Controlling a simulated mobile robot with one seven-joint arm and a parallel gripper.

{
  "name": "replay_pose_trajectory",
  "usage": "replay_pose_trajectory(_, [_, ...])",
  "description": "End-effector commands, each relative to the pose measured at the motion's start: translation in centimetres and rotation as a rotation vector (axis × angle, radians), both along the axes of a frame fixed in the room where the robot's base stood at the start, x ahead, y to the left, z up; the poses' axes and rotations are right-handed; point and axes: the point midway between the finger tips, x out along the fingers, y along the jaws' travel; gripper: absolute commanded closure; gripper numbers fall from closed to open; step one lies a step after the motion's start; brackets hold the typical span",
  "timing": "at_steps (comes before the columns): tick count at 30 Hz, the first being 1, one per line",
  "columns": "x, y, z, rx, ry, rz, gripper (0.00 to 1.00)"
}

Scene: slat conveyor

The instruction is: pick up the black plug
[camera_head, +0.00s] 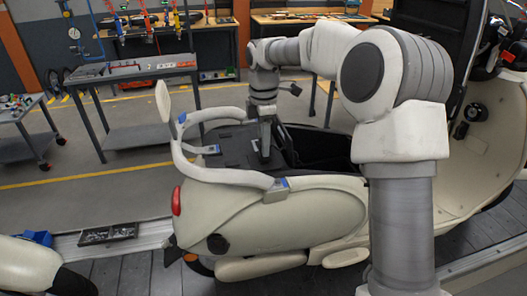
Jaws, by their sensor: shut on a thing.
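My gripper (265,155) points straight down over the dark top of the cream scooter (268,215), just inside the white grab rail. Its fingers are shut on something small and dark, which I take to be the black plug. The plug is hard to separate from the black surface behind it, and its outline is mostly hidden. I cannot tell whether it touches the scooter or is clear of it.
A white rail (225,177) curves around the scooter's rear, close to my gripper. An open black cavity (318,152) lies to the right. A black tray (108,234) sits on the conveyor edge at left. A grey workbench (135,70) and a cart (25,115) stand behind.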

Motion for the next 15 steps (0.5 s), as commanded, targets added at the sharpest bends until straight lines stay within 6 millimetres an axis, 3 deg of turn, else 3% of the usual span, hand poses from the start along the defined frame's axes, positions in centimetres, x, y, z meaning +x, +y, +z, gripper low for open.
replay_pose_trajectory(3, [0.00,0.00,0.01,0.000,0.000,0.000,1.00])
replay_pose_trajectory(15, [0.04,0.03,0.40,0.000,-0.002,0.000,1.00])
